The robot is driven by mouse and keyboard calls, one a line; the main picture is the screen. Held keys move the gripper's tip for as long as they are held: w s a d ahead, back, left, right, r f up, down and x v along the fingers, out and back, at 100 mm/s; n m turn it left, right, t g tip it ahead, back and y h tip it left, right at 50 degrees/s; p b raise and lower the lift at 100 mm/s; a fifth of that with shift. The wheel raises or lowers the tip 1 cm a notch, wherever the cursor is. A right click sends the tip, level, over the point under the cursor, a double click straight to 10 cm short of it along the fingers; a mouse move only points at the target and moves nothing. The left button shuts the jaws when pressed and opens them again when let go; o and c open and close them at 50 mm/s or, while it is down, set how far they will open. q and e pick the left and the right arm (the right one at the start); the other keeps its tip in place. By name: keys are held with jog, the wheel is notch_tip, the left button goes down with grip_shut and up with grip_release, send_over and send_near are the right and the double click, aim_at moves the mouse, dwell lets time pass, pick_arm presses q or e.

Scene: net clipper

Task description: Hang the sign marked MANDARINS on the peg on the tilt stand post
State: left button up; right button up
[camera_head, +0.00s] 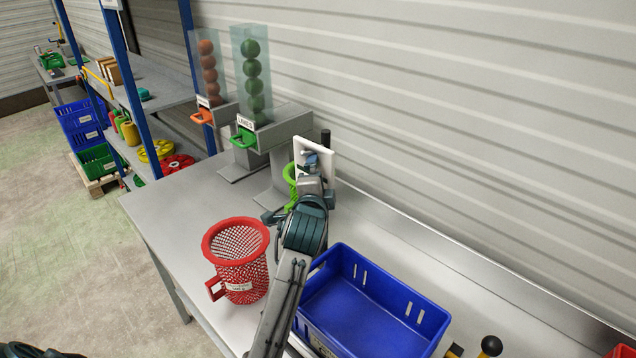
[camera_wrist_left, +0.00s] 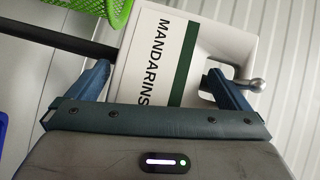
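The white sign marked MANDARINS (camera_wrist_left: 165,60) has a green stripe and a cutout near its top; it also shows in the head view (camera_head: 329,163). It stands in front of a black post (camera_head: 326,136); the post also shows in the left wrist view (camera_wrist_left: 62,36). A ball-ended metal peg (camera_wrist_left: 257,85) shows at the cutout and seems to pass through it, though a finger hides its root. My left gripper (camera_wrist_left: 165,85) faces the sign with its fingers wide apart, one by the lower edge, one by the cutout.
A green mesh basket (camera_head: 290,181) stands close behind my gripper. A red mesh basket (camera_head: 237,245) and a blue crate (camera_head: 390,302) flank my arm on the bench (camera_head: 170,205). Fruit dispensers (camera_head: 251,80) stand at the back. The bench's left part is clear.

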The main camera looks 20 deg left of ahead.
pick_arm(q)
jog(key=p+v, duration=0.5)
jog(key=v, duration=0.6)
jog(key=shift+p, duration=0.4)
jog(key=shift+f, duration=0.15)
